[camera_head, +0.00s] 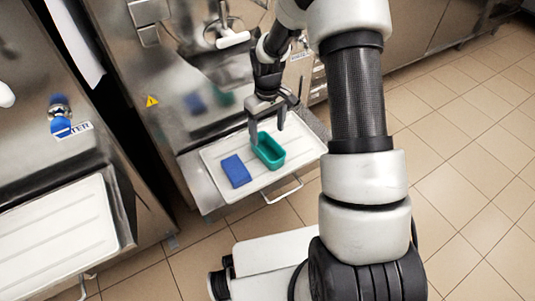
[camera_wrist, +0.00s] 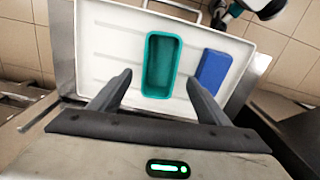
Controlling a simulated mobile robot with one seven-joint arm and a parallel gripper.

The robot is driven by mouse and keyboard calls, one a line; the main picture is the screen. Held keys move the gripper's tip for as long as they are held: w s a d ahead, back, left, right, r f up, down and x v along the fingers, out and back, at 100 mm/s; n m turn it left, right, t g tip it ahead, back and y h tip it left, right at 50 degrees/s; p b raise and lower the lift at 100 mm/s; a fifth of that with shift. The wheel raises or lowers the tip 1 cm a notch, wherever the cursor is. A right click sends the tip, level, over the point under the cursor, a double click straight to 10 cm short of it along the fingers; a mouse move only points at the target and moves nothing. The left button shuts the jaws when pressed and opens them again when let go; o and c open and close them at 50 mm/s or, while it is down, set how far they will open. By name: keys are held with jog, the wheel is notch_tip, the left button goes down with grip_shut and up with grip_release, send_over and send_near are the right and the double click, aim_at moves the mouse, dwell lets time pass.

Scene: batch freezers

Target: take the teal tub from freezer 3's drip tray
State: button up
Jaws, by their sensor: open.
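The teal tub (camera_head: 268,152) is an open rectangular container standing on the white drip tray (camera_head: 216,157) of the middle freezer. It also shows in the wrist view (camera_wrist: 162,66), near the middle of the tray. My gripper (camera_head: 268,124) is over the tray, close above the tub's far end. In the wrist view my gripper (camera_wrist: 160,80) is open, with one finger on each side of the tub's near end and a gap to each. Nothing is between the fingers that I can see held. Whether the fingertips are below the tub's rim is unclear.
A blue block-like item (camera_head: 236,170) lies on the same tray beside the tub; it is right of the tub in the wrist view (camera_wrist: 213,69). A metal handle (camera_head: 284,191) projects from the tray's front. Another white tray (camera_head: 55,240) is at the left. Tiled floor is clear at right.

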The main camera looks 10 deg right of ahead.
jog(key=b, duration=0.2)
send_near(268, 156)
notch_tip(268, 156, down, 5)
jog(key=shift+f, duration=0.1)
jog(key=shift+c, duration=0.4)
jog(key=c, duration=0.9)
